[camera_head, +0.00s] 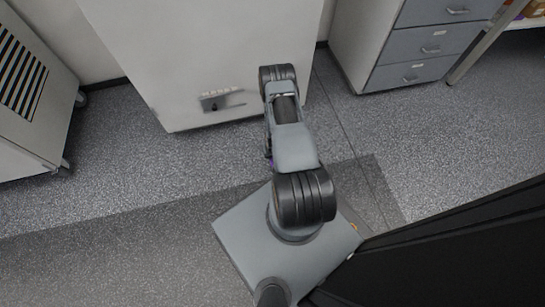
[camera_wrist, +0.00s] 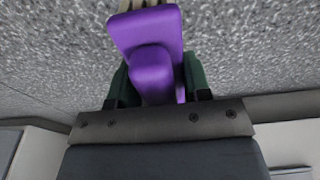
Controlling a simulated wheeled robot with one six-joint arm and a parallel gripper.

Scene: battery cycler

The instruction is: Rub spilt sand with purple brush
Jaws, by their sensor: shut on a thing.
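The purple brush (camera_wrist: 147,30) fills the upper middle of the wrist view. Its pale bristles (camera_wrist: 140,4) show at the top edge. My gripper (camera_wrist: 157,82) has dark green fingers on both sides of the brush's handle and is shut on it. Grey speckled floor lies behind the brush; I cannot tell whether the bristles touch it. In the head view, only a tiny purple bit shows beside my arm, and my gripper is hidden by the arm. I cannot make out any spilt sand in either view.
A large white cabinet (camera_head: 190,60) stands just beyond my arm. A grey drawer unit (camera_head: 425,42) is at the upper right, and a white wheeled unit with a striped vent (camera_head: 25,120) is at the left. A black panel (camera_head: 460,250) fills the lower right. Open floor (camera_head: 110,180) lies left of my base.

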